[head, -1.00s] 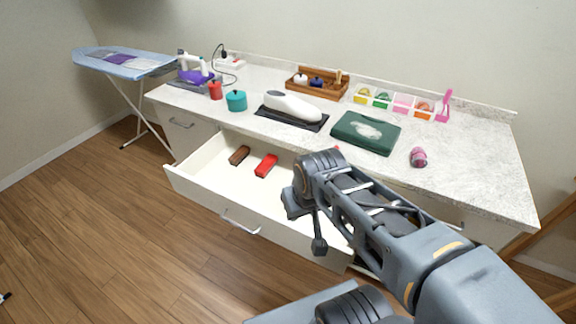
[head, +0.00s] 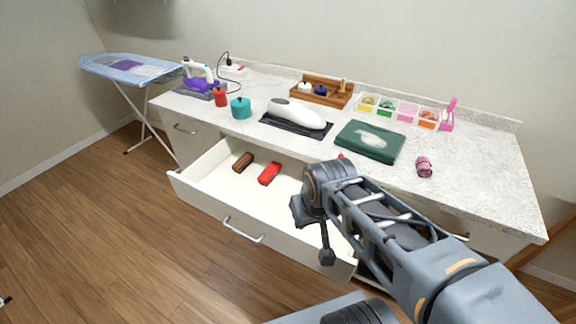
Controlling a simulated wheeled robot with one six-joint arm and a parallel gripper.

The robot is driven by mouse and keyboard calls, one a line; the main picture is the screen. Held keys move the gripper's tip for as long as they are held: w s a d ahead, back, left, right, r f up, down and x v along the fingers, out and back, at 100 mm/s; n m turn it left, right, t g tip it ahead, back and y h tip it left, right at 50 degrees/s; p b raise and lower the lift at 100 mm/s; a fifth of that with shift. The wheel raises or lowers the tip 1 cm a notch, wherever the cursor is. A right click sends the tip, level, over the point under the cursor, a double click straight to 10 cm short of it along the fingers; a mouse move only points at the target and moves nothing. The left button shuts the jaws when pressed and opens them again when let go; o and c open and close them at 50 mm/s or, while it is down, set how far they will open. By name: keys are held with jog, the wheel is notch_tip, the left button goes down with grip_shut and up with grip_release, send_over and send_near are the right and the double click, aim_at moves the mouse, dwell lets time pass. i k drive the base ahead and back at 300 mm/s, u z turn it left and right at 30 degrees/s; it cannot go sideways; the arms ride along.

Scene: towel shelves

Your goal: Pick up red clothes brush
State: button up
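The red clothes brush (head: 269,174) lies in the open white drawer (head: 204,191), to the right of a brown brush (head: 243,162). Both lie apart from each other on the drawer floor. My gripper (head: 326,256) hangs at the end of my arm, over the right part of the drawer and to the right of the red brush, apart from it. Its fingers do not show clearly, so I cannot tell its opening. My arm hides the drawer's right end.
The countertop above holds an iron (head: 200,78), a red jar (head: 220,97), a teal jar (head: 241,108), a white appliance (head: 297,113), a dark green case (head: 369,142) and a pink roll (head: 424,167). An ironing board (head: 130,68) stands left. The wood floor before the drawer is clear.

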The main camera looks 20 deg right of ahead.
aim_at(265, 178)
jog(key=z, duration=0.05)
jog(key=k, duration=0.5)
jog(key=u, duration=1.65)
jog(key=i, duration=1.3)
jog(key=z, duration=2.1)
jog(key=i, duration=0.5)
jog(key=z, duration=0.05)
